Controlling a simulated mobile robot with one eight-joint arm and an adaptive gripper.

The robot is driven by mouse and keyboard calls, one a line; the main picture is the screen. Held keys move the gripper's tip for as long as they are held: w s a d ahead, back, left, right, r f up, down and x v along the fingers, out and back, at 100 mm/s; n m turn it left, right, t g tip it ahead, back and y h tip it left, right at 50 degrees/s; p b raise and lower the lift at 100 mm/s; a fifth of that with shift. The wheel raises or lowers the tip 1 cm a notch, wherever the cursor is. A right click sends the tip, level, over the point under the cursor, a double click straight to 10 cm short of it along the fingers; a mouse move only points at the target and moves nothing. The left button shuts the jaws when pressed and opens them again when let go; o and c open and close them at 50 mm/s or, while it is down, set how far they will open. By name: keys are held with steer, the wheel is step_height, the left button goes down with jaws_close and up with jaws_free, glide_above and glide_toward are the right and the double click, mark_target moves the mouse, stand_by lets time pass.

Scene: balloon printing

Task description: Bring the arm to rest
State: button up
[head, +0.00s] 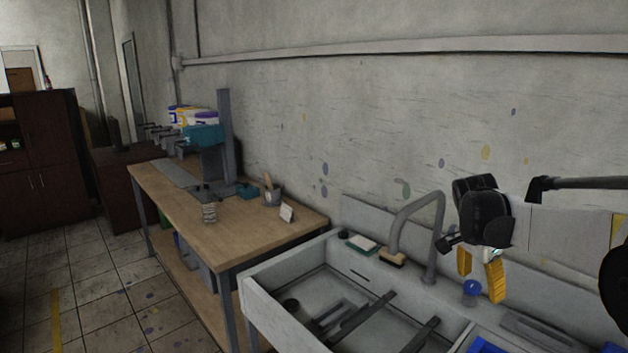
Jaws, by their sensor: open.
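My gripper (480,272) is at the right of the head view, black at the body with yellow fingers pointing down. The fingers are apart, with nothing seen between them. It hangs above the right part of the grey sink (258,298), to the right of the curved grey faucet (398,222). A small blue-topped item (472,287) shows just below and between the fingers; I cannot tell how far it is from them.
A wooden workbench (245,240) with a teal printing machine (203,134) stands left of the sink. A sponge (361,244) and a brush (393,259) lie on the sink's back ledge. A blue tray (487,346) is at the bottom. Tiled floor (95,290) is clear at left.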

steer(key=s+a+r+n+t+y, duration=0.1)
steer(key=s+a+r+n, duration=0.15)
steer(key=s+a, duration=0.25)
steer(key=s+a+r+n+t, duration=0.1)
steer(key=s+a+n+t, duration=0.1)
steer(key=s+a+n, duration=0.3)
steer(key=s+a+f+n+t+y, duration=0.1)
steer(key=s+a+f+n, duration=0.1)
steer(key=s, duration=0.5)
steer(key=s+a+f+n+t+y, duration=0.1)
steer(key=s+a+f+n, duration=0.1)
steer(key=s+a+n, duration=0.3)
steer(key=shift+s+a+f+y, duration=0.25)
steer(key=shift+s+a+y, duration=0.05)
steer(key=shift+s+a, duration=0.85)
